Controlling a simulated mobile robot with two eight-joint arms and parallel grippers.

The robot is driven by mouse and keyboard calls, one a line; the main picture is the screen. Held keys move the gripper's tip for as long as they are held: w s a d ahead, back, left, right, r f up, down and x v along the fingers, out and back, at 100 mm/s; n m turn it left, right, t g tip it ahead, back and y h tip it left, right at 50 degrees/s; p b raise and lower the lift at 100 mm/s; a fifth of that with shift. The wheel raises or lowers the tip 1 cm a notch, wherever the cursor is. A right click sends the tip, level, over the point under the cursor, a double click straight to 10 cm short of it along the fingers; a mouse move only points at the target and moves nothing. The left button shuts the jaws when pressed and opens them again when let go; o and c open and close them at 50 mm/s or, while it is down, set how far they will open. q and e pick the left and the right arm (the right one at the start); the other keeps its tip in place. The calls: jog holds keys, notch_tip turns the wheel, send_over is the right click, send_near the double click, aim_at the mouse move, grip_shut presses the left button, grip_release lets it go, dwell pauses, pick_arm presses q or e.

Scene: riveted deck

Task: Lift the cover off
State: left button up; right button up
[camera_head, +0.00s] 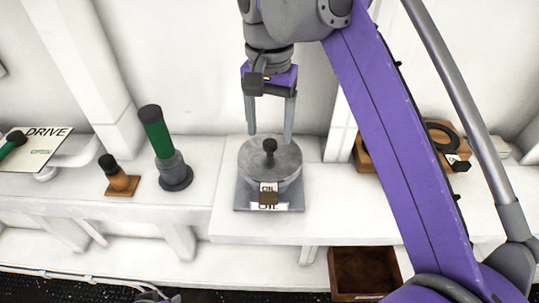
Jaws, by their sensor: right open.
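The cover (284,160) is a round grey lid with a dark upright knob (269,147) at its middle. It sits on a squat grey base (243,196) with labels and a small brown block on its front, on the white ledge. My right gripper (270,130) hangs above the cover, pointing down. Its two grey fingers are spread apart, one to each side of the knob in this view, with nothing between them. Whether the fingertips reach down to knob height is hard to tell. My left gripper is not in view.
Left of the cover stand a green-handled lever (157,137) and a small black knob on a brown base (122,184). A DRIVE sign (40,146) is at far left. A wooden holder with a black ring (442,134) is right, behind my arm. An open brown box (363,270) is below.

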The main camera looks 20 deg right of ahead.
aim_at(270, 143)
notch_tip(270, 143, down, 5)
jog(key=shift+d+r+b, duration=0.1)
jog(key=shift+r+b, duration=0.1)
jog(key=shift+b, duration=0.4)
grip_shut()
